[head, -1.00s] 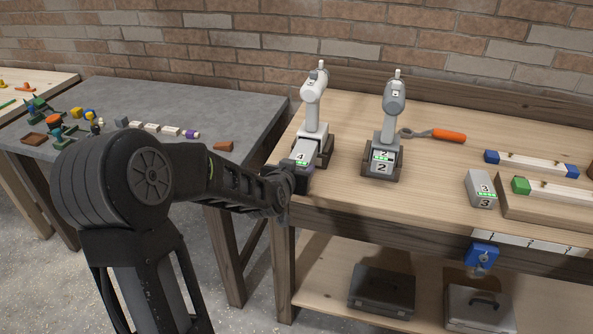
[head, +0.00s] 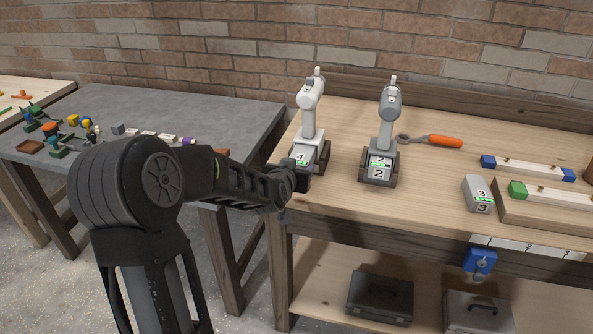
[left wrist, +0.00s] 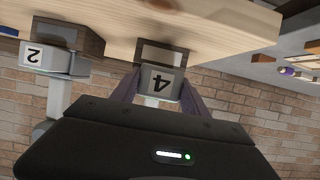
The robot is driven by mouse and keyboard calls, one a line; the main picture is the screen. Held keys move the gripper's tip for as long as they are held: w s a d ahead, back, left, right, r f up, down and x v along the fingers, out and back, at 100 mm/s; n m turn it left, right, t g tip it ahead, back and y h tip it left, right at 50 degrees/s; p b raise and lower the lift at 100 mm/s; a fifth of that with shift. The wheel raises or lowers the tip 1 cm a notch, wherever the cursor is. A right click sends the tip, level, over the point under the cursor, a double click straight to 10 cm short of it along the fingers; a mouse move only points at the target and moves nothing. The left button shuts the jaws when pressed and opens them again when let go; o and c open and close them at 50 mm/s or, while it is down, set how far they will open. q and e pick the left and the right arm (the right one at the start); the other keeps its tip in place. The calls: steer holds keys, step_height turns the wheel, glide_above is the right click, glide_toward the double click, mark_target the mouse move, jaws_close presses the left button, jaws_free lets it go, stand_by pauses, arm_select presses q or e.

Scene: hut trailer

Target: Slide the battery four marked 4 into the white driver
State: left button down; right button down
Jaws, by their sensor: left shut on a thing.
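The white driver (head: 310,97) stands upright in a dark cradle (head: 324,157) at the left end of the wooden bench. Battery four (head: 300,157), a light block marked 4 with green lights, is at the driver's foot. My left gripper (head: 301,176) is shut on it from the front left and partly hides it. In the left wrist view, the 4 face (left wrist: 161,83) shows upside down between my purple fingers (left wrist: 160,95). The join between battery and driver is hidden, so I cannot tell how far in it sits. My right gripper is not in view.
A grey driver (head: 387,105) with battery 2 (head: 378,173) stands close to the right. Battery 3 (head: 478,194) and an orange-handled tool (head: 438,141) lie further right. A grey table (head: 200,105) with small parts is at left. Bare bench lies between the grey driver and battery 3.

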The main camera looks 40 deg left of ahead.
mark_target(302, 158)
arm_select(q)
steer(key=shift+w+a, duration=0.25)
steer(key=shift+w, duration=0.5)
steer(key=shift+w+a, duration=0.25)
steer(key=shift+w, duration=0.45)
steer(key=shift+w+a, duration=0.25)
steer(key=shift+w, duration=0.5)
steer(key=shift+c, duration=2.4)
jaws_free()
steer(key=shift+s, duration=0.1)
steer(key=shift+s+d+b, duration=0.2)
steer(key=shift+s+d, duration=0.15)
steer(key=shift+s, duration=0.6)
steer(key=shift+s+d+b, duration=0.2)
steer(key=shift+s+d, duration=0.1)
steer(key=shift+s, duration=0.6)
steer(key=shift+s+d+b, duration=0.2)
steer(key=shift+s+d, duration=0.15)
steer(key=shift+s, duration=0.6)
steer(key=shift+r, duration=0.1)
